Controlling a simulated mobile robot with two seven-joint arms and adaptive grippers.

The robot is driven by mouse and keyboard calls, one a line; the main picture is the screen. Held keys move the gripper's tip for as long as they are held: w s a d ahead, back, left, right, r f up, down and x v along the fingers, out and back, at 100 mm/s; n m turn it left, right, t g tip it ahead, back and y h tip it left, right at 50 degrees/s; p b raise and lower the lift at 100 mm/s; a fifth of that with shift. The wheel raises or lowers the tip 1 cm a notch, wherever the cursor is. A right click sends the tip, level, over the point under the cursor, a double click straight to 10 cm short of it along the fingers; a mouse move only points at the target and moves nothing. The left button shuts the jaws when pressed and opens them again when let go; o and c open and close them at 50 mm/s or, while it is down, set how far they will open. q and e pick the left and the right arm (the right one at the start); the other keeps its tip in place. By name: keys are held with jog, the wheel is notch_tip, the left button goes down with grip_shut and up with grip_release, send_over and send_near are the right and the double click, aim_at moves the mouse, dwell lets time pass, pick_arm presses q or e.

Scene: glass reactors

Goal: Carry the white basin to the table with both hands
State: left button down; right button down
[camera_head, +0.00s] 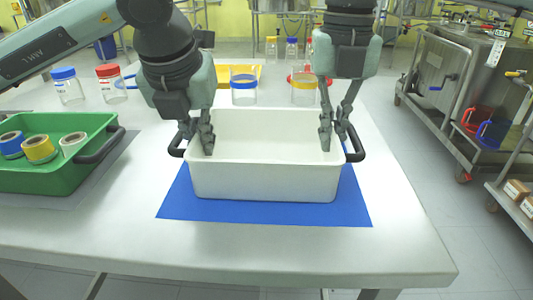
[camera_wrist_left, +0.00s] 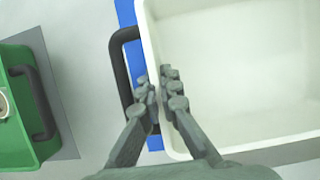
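The white basin (camera_head: 265,175) sits upright on the blue mat (camera_head: 270,212) on the table (camera_head: 330,248), with a black handle at each end. My left gripper (camera_head: 198,138) is at the basin's left end. In the left wrist view its fingers (camera_wrist_left: 159,88) are close together on either side of the basin's wall (camera_wrist_left: 150,38), one inside the basin and one in the opening of the left handle (camera_wrist_left: 121,75). My right gripper (camera_head: 334,135) is at the right end beside the right handle (camera_head: 355,145), its fingers close together across the rim. The basin looks empty.
A green tray (camera_head: 60,178) with several tape rolls stands at the left on a grey mat. Jars with blue, red and yellow lids and a yellow tray (camera_head: 240,72) stand behind the basin. The table front is clear. A metal cart (camera_head: 440,90) stands across the floor at right.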

pick_arm(q)
jog(key=shift+r, duration=0.15)
pick_arm(e)
jog(key=shift+r, duration=0.15)
